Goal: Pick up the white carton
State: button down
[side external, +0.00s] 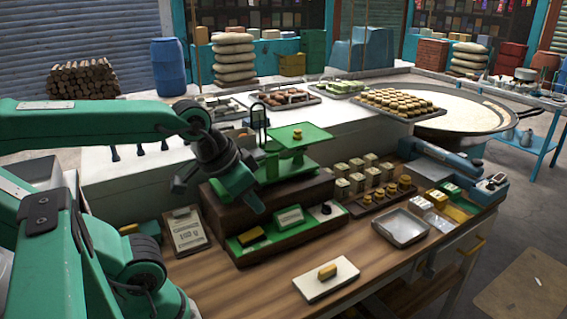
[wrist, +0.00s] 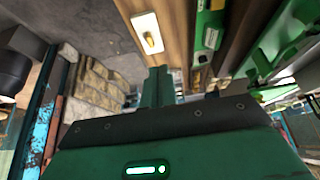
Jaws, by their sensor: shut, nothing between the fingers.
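Several small pale boxes with white tops (side external: 356,182) stand in rows on the counter, right of the green scale. Small white packs (side external: 418,204) lie in a line farther right, near the counter's right end. I cannot tell which of these is the white carton. My gripper (side external: 252,203) points down over the dark wooden stand with the green scale, left of and apart from the boxes. In the wrist view my gripper's fingers (wrist: 160,74) are together with nothing between them. No pale box can be made out clearly in the wrist view.
A white board (side external: 326,280) with a yellow block lies at the front; it also shows in the wrist view (wrist: 138,20). The green scale (side external: 300,140) and its dark stand rise beside my gripper. A metal tray (side external: 402,228) lies right of bare wood.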

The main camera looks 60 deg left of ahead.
dwell(0.3)
jog(key=shift+c, duration=2.4)
grip_release()
jog(key=w+a+r+g, duration=0.1)
jog(key=w+a+r, duration=0.1)
jog(key=a, duration=0.3)
jog(key=w+a+r+g+y, duration=0.1)
jog(key=w+a+r, duration=0.1)
jog(key=a, duration=0.2)
jog(key=w+a+r+g, duration=0.1)
jog(key=w+a+r, duration=0.2)
jog(key=a, duration=0.2)
jog(key=a+g+h, duration=0.1)
jog(key=a+g, duration=0.1)
jog(key=a, duration=1.2)
jog(key=shift+s+a+r+g, duration=0.3)
jog(key=shift+s+a+r, duration=0.1)
jog(key=shift+s, duration=0.05)
jog(key=shift+f, duration=0.1)
